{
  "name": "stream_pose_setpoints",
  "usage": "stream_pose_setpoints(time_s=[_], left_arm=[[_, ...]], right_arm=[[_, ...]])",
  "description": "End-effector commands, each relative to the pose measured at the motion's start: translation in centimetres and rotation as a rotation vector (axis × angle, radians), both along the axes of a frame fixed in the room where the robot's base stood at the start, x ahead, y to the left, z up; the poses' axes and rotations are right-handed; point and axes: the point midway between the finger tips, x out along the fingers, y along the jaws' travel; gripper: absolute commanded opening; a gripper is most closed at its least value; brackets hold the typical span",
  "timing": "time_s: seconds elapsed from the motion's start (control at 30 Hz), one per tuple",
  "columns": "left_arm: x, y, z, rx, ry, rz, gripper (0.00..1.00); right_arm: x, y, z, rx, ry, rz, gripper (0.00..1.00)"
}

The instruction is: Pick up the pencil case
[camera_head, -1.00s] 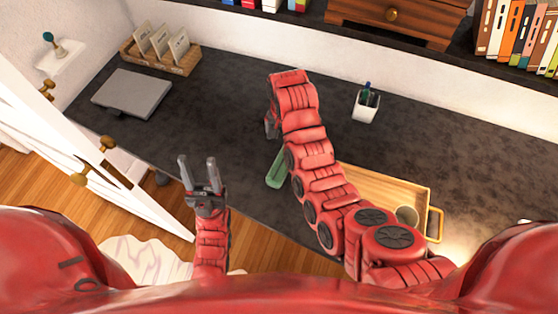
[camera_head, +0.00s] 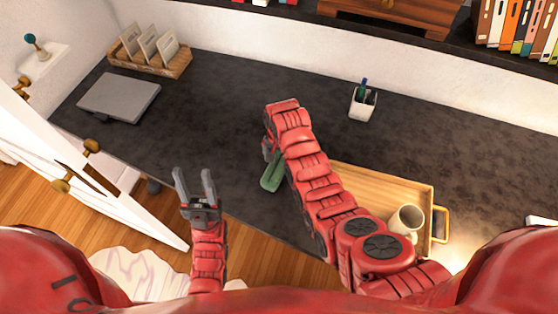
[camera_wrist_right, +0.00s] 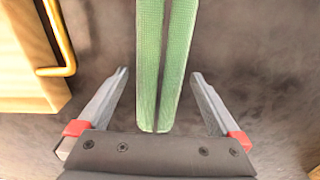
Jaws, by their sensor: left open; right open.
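The green pencil case (camera_head: 272,173) lies on the dark desk, partly hidden behind my right arm in the head view. In the right wrist view the pencil case (camera_wrist_right: 165,65) is a long green shape with a dark line down its middle, and its near end lies between the fingers. My right gripper (camera_wrist_right: 160,85) is open, one finger on each side of the case, with gaps on both sides. In the head view my right gripper is mostly hidden by its own arm. My left gripper (camera_head: 194,178) is open and empty, near the desk's front edge.
A wooden tray (camera_head: 360,180) with a gold handle and a white mug (camera_head: 406,221) stands right of my right arm. A pen cup (camera_head: 363,103), a grey laptop (camera_head: 119,97) and a card holder (camera_head: 152,52) are on the desk. A white door (camera_head: 75,160) stands at left.

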Motion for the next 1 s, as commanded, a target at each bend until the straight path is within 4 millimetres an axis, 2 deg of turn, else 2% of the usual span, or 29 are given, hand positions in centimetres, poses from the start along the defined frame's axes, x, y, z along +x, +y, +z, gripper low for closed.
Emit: stream_pose_setpoints(time_s=[0.23, 0.53, 1.0], left_arm=[[0.0, 0.0, 0.8, 0.000, 0.000, 0.000, 0.50], [0.0, 0.0, 0.8, 0.000, 0.000, 0.000, 0.50], [0.0, 0.0, 0.8, 0.000, 0.001, 0.000, 0.50]], right_arm=[[-0.1, 0.0, -1.7, -0.002, 0.004, 0.001, 1.00], [-0.1, 0.0, -2.0, -0.001, 0.001, 0.001, 0.98], [0.0, 0.0, -2.0, -0.001, 0.000, 0.001, 0.14]])
